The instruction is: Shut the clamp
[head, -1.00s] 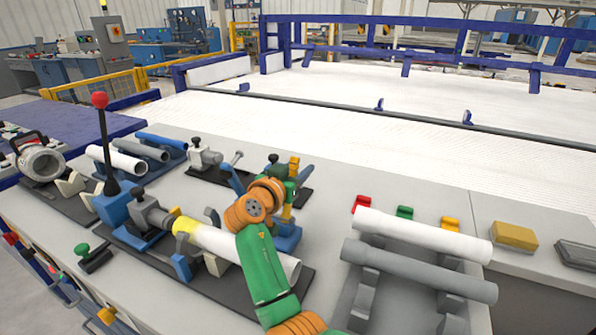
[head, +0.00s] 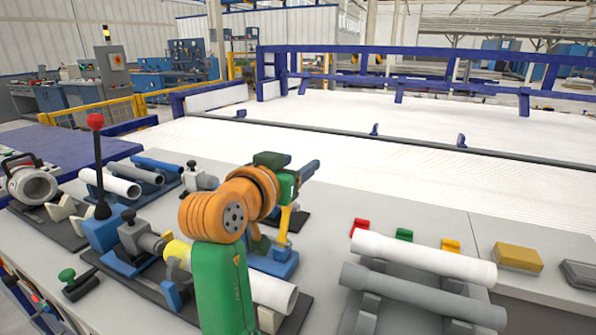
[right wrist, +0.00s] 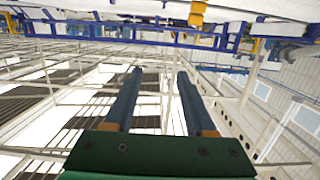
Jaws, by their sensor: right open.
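The clamp (head: 272,262) has a blue base and a yellow upright part, and stands on the worktable behind my right arm. My arm hides much of it, so I cannot tell its lever position. My right gripper (head: 309,168) is above the clamp, its blue fingers pointing up and to the right. In the right wrist view the same gripper (right wrist: 158,75) has two blue fingers apart with nothing between them. A white pipe with a yellow end (head: 271,292) lies in front of the clamp, partly behind my arm. My left gripper is out of view.
A red-knobbed lever (head: 97,160) stands upright at the left. A white pipe (head: 425,257) and a grey pipe (head: 420,296) lie on a rack at the right. A yellow block (head: 517,257) sits beyond them. The table between clamp and rack is mostly clear.

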